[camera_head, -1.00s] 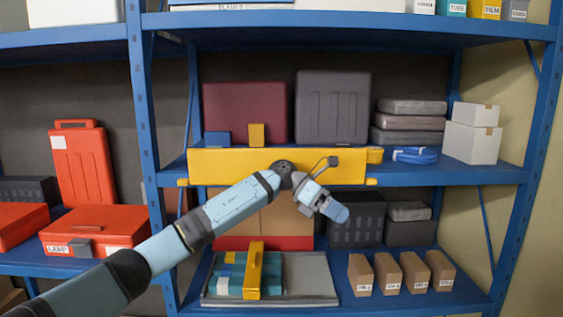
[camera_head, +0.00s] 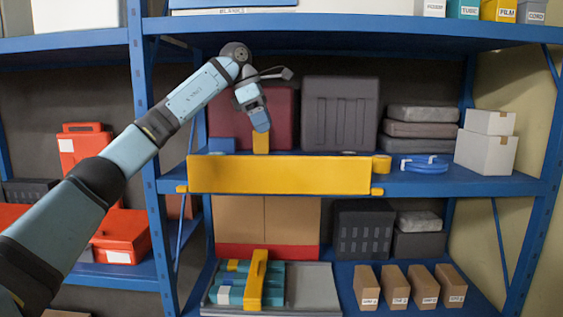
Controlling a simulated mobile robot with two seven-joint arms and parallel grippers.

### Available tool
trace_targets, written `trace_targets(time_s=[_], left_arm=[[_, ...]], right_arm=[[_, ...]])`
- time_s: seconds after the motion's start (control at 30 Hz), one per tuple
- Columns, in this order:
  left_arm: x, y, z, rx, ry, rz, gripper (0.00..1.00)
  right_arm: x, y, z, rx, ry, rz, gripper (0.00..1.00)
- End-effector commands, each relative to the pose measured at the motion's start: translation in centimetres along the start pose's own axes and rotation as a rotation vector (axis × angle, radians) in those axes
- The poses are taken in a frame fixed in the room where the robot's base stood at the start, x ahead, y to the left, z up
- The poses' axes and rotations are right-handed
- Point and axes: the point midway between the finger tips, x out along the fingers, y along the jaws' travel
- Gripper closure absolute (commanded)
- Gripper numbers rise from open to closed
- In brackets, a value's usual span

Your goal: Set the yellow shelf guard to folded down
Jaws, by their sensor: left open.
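The yellow shelf guard (camera_head: 280,175) is a long flat panel along the front edge of the middle blue shelf. It stands upright, with yellow hinge ends low at both sides and a small yellow block at its upper right end. My left gripper (camera_head: 261,124) hangs pointing down above the guard, left of its middle, in front of the dark red case. Its fingertips appear close over a small yellow block (camera_head: 261,142) behind the guard's top edge; I cannot tell whether they touch. It is open and seems to hold nothing. My right gripper is not in view.
Behind the guard on the middle shelf (camera_head: 455,186) stand a dark red case (camera_head: 284,110) and a grey case (camera_head: 338,112). A blue cable coil (camera_head: 424,164) and white boxes (camera_head: 483,152) are to the right. A tray (camera_head: 312,288) and several brown boxes (camera_head: 395,284) are below.

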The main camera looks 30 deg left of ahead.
Motion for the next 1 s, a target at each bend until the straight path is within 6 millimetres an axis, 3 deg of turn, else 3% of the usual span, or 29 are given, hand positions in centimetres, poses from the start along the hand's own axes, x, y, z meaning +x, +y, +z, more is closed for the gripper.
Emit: trace_targets(time_s=[0.3,0.5,0.93,0.97,1.0], left_arm=[[6.9,0.0,0.1,-0.001,0.003,-0.004,0.57],[9.8,0.0,0.1,-0.001,0.001,-0.002,0.57],[11.0,0.0,0.1,0.000,-0.001,-0.001,0.57],[11.0,0.0,0.1,0.000,-0.001,-0.001,0.60],[11.0,0.0,0.1,0.000,-0.001,-0.001,0.69]], right_arm=[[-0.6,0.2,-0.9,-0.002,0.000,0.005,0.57],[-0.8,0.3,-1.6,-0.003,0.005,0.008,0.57],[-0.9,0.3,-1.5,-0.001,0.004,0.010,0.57],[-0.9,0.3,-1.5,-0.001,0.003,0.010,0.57],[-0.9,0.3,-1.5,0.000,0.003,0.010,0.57]])
